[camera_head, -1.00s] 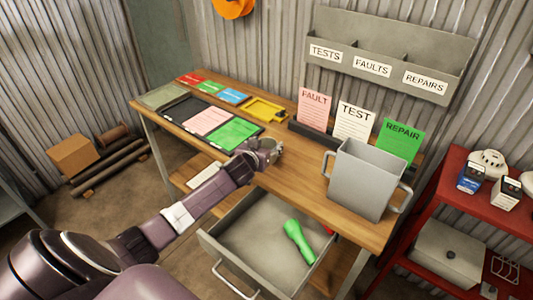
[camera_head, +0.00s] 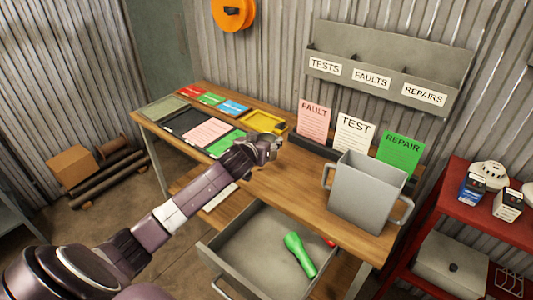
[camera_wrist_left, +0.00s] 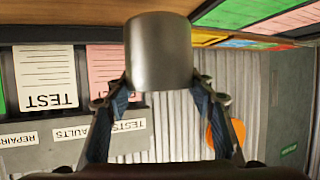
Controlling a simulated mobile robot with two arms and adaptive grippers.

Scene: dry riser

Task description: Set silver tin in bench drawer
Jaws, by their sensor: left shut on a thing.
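My left gripper (camera_head: 268,147) is above the wooden bench, near the yellow tray. In the left wrist view its two fingers are shut on the silver tin (camera_wrist_left: 158,55), a plain grey metal cylinder held between the fingertips. In the head view the tin is small and hard to tell from the gripper. My right gripper is not in view.
A grey two-handled bin (camera_head: 367,190) stands on the bench's right end, before the FAULT, TEST and REPAIR cards (camera_head: 354,135). Coloured cards and the yellow tray (camera_head: 264,121) lie at the left and back. The drawer's left part is clear. A red shelf (camera_head: 463,208) stands right.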

